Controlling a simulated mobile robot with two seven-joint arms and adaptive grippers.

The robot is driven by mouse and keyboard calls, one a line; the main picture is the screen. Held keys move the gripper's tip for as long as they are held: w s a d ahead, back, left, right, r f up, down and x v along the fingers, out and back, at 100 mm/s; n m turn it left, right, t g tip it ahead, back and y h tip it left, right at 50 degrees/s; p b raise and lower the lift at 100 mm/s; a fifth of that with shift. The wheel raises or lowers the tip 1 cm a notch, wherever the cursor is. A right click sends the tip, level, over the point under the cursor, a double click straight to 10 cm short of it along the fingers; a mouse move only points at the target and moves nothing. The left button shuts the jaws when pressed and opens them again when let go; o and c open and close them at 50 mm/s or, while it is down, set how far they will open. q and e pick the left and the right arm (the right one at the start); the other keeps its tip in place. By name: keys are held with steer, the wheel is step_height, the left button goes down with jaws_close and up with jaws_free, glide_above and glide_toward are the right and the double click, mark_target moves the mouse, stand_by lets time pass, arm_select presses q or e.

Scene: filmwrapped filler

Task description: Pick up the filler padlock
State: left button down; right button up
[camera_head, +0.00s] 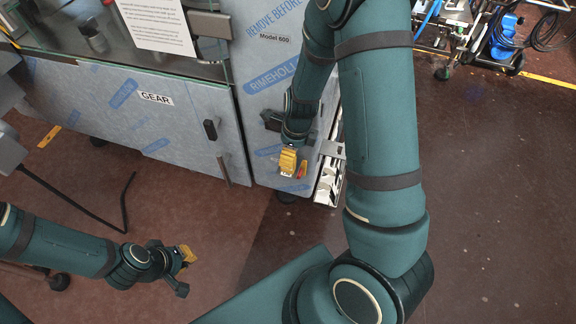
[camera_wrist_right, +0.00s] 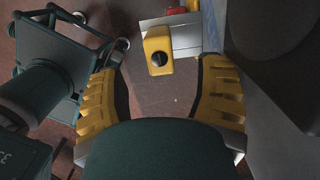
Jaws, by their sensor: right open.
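The padlock (camera_wrist_right: 158,52) shows in the right wrist view as a yellow block with a round black spot on its face. It is in front of a metal plate (camera_wrist_right: 190,42), ahead of and between the fingers of my right gripper (camera_wrist_right: 161,80). That gripper is open, with gaps on both sides of the padlock and no visible contact. In the head view my right gripper (camera_head: 289,161) is at the film-covered filler's (camera_head: 262,100) lower right corner; the padlock cannot be told apart from the yellow fingers there. My left gripper (camera_head: 184,262) is low at the left, away from the padlock; its opening is unclear.
A small red part (camera_wrist_right: 176,10) is just behind the padlock. A metal bracket (camera_head: 332,150) sticks out beside my right gripper. A dark bent rod (camera_head: 127,200) stands above my left gripper. Blue hoses and a cart (camera_head: 480,40) are at the upper right. The right floor is clear.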

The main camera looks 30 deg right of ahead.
steer(key=shift+w+a+f+b, duration=0.15)
steer(key=shift+f+b, duration=0.25)
steer(key=shift+f, duration=0.9)
steer(key=shift+w+a+f+b, duration=0.1)
steer(key=shift+f+b, duration=0.25)
steer(key=shift+f, duration=1)
steer(key=shift+w+a+f+b, duration=0.15)
steer(key=shift+f+b, duration=0.25)
steer(key=shift+f, duration=0.9)
steer(key=shift+r, duration=0.1)
jaws_close()
